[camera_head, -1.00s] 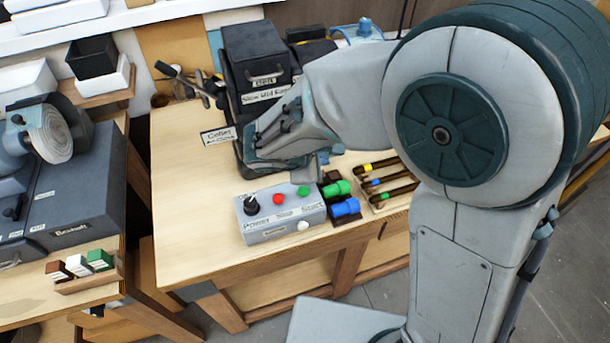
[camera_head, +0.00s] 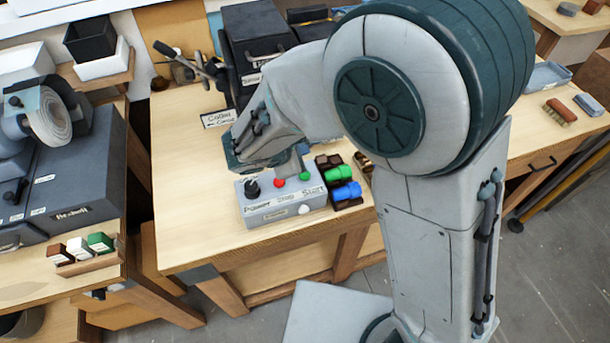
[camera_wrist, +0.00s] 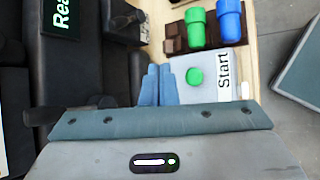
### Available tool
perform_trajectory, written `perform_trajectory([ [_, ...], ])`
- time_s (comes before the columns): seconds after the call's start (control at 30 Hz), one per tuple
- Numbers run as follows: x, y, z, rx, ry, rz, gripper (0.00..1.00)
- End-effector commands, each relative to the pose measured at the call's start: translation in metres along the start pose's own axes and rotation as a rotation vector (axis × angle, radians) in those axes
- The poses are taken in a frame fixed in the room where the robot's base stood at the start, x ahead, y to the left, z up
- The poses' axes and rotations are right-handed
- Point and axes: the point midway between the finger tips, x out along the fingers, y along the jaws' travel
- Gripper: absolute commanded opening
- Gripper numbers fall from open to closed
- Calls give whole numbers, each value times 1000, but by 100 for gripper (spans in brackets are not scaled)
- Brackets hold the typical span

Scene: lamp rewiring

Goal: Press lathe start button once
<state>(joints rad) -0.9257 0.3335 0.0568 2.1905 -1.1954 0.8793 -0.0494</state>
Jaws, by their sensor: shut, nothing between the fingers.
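The grey control box (camera_head: 285,208) sits near the table's front edge, with labels reading Power, Stop and Start. It carries a black knob (camera_head: 252,188), a red button (camera_head: 279,183) and a green button (camera_head: 304,176). In the wrist view the green button (camera_wrist: 194,76) lies beside the Start label (camera_wrist: 223,75), just right of my fingertips. My gripper (camera_wrist: 159,70) is shut and empty, its blue fingers pressed together. In the head view it hangs over the back of the box; its fingertips are largely hidden, and whether they touch the box is unclear.
A dark machine (camera_head: 255,45) and a sign reading Collet (camera_head: 217,118) stand behind. The table's left part (camera_head: 185,190) is bare.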

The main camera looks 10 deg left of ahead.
Motion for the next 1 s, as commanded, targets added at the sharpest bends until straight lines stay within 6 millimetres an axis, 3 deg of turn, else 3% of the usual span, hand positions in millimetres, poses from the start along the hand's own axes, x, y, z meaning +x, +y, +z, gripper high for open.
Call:
perform_trajectory([
  [0.2,27,-20,-19,-1,-2,-2,0],
  [0.4,41,-30,-30,1,-1,-1,0],
  [1.0,44,-32,-31,1,-1,-1,0],
])
